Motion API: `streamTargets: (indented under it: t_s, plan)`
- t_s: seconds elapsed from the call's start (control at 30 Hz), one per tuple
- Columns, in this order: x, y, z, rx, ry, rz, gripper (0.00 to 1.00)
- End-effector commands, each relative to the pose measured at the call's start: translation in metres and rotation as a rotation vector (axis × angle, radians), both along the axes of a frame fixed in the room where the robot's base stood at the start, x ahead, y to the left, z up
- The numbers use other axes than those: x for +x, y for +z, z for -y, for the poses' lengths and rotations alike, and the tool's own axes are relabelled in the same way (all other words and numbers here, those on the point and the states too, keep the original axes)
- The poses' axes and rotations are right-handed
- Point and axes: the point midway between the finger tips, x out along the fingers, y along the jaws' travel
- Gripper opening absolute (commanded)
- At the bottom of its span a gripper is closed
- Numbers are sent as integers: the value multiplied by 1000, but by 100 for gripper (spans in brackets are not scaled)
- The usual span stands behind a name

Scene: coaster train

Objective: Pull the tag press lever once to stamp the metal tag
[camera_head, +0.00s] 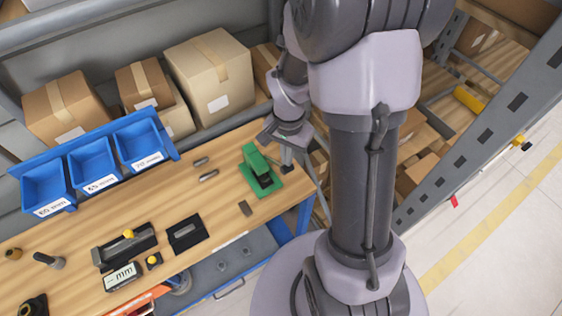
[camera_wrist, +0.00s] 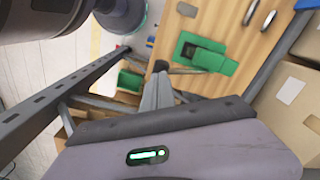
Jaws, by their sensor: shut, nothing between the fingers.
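The green tag press (camera_head: 258,169) stands near the right end of the wooden workbench; its green body also shows in the wrist view (camera_wrist: 206,60). A dark lever (camera_wrist: 188,71) sticks out from the press toward my fingers, with a dark knob at its end. My gripper (camera_head: 288,162) is just right of the press in the head view. In the wrist view its fingers (camera_wrist: 159,82) are shut and empty, with their tips close to the lever's knob. I cannot tell whether they touch. A small grey plate (camera_head: 246,208), perhaps a metal tag, lies on the bench in front of the press.
The workbench (camera_head: 215,222) also holds blue bins (camera_head: 92,160), two grey cylindrical parts, dark trays and a gauge marked "mm". Cardboard boxes (camera_head: 210,75) stand behind. A grey shelving frame (camera_head: 480,125) is on the right, close to my arm.

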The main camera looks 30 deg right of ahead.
Motion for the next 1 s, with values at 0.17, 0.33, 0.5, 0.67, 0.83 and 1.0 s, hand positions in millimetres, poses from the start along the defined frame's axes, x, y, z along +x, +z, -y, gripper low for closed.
streamTargets:
  t_s: [0.17, 0.33, 0.5, 0.67, 0.83, 1.0]
  plan:
    - [0, 0, 0, 0, 0, 0, 0]
    - [0, 0, 0, 0, 0, 0, 0]
    - [0, -2, 0, 0, 0, 0, 0]
    - [-1, -8, 0, 0, 0, 0, 0]
    - [-2, -15, 0, 0, 0, 0, 0]
    - [-3, -22, 0, 0, 0, 0, 0]
